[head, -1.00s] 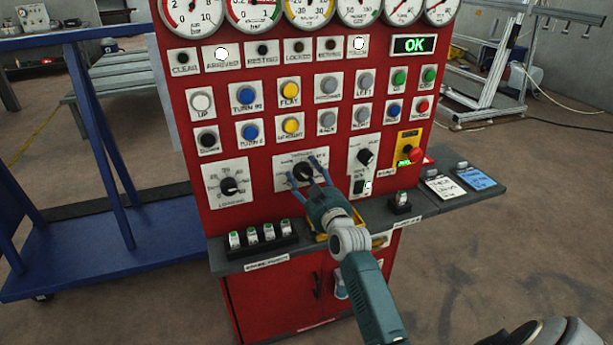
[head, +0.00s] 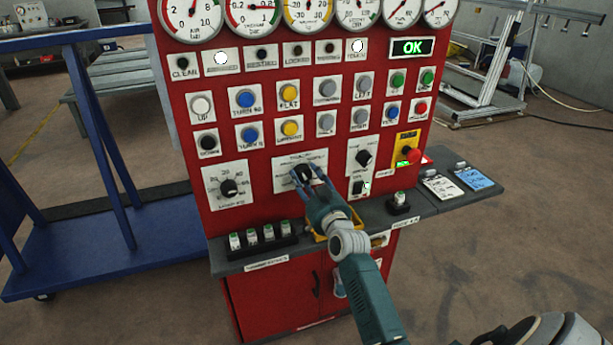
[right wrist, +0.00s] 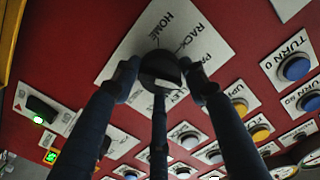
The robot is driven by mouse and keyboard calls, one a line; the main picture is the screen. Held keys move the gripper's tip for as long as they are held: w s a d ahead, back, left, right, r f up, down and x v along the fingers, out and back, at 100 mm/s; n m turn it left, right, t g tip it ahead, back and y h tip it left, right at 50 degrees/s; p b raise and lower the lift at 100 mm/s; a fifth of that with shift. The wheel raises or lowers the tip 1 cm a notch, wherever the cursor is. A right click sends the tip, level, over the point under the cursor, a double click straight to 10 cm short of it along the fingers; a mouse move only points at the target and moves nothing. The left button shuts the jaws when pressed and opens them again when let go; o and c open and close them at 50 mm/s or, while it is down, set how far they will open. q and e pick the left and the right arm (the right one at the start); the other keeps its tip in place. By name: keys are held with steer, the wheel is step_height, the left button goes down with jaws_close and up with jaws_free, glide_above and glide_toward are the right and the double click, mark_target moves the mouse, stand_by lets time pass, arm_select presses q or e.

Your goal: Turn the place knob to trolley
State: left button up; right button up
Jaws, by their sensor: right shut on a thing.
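The place knob (head: 304,172) is a black round knob on a white label plate (head: 284,183) in the middle of the red panel. In the right wrist view the knob (right wrist: 160,68) sits between my fingers, with the words HOME and RACK readable on the plate above it; the other words are partly covered. My right gripper (head: 308,178) reaches up to the panel and is shut on the knob; its fingers also show in the right wrist view (right wrist: 163,78). Where the knob points is hard to tell. My left gripper is not in view.
The loading knob (head: 229,187) is left of the place knob, and another black knob (head: 364,157) is to the right. Push buttons fill the rows above. A red emergency button (head: 412,156) is at the right. A grey ledge (head: 330,232) runs below, bearing small green-topped items.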

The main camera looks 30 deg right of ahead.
steer(key=m, duration=0.2)
steer(key=r+m+p, duration=0.1)
steer(key=m, duration=0.1)
steer(key=shift+d+m, duration=0.2)
steer(key=shift+m, duration=0.2)
stand_by(0.4)
steer(key=o, duration=1.1)
steer(key=shift+d, duration=0.1)
steer(key=shift+f, duration=0.15)
steer(key=shift+f, duration=0.1)
steer(key=shift+s+a+f, duration=0.15)
steer(key=shift+s+a, duration=0.1)
steer(key=shift+s, duration=0.15)
steer(key=v, duration=1.1)
steer(key=shift+s, duration=0.1)
